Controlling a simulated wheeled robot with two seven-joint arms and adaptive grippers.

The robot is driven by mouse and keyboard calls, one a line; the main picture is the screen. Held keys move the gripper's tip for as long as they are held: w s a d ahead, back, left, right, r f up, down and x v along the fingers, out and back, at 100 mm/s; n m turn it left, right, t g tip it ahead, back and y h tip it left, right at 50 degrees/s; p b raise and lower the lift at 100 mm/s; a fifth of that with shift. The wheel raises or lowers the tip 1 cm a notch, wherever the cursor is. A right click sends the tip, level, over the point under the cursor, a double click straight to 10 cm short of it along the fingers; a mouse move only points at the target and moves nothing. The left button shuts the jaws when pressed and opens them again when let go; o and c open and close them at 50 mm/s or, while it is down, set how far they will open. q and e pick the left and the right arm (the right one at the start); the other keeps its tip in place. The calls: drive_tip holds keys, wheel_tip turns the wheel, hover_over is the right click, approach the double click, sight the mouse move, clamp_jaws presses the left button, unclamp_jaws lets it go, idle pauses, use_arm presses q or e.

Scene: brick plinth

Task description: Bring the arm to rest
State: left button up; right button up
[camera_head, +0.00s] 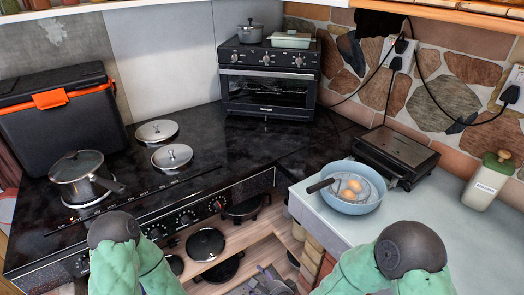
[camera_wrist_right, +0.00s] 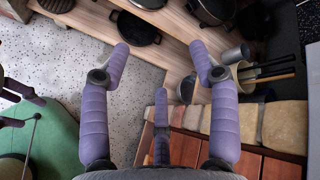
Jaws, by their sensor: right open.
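My right gripper (camera_head: 272,281) is low at the bottom middle of the head view, in front of the open shelves under the counter. In the right wrist view its purple fingers (camera_wrist_right: 160,65) are spread wide with nothing between them. My right arm (camera_head: 410,250) comes in at the lower right of the head view, in front of the pale counter. My left arm (camera_head: 115,230) shows at the lower left, in front of the stove. Purple finger parts of my left gripper (camera_wrist_right: 22,93) show at the left edge of the wrist view; its opening is unclear.
A black stovetop (camera_head: 95,225) holds a lidded pot (camera_head: 76,168). A toaster oven (camera_head: 268,85) stands in the back corner. On the pale counter (camera_head: 440,220), a blue bowl (camera_head: 352,208) holds a strainer with eggs, near a grill (camera_head: 398,155) and a canister (camera_head: 488,182). Shelves (camera_head: 238,245) hold several pans.

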drive_tip(key=s+d+f+n+g+h+p, duration=0.1)
drive_tip(key=s+d+f+n+g+p, duration=0.1)
drive_tip(key=s+d+f+n+g, duration=0.2)
drive_tip(key=s+d+f+n+g+h+p, duration=0.1)
drive_tip(key=s+d+f+n+g+p, duration=0.1)
drive_tip(key=s+d+f+n+g, duration=0.3)
drive_tip(key=s+d+f+n, duration=0.1)
drive_tip(key=s+f+n, duration=0.3)
drive_tip(key=s+n, duration=0.1)
drive_tip(key=shift+s+d, duration=0.2)
drive_tip(key=shift+s, duration=0.2)
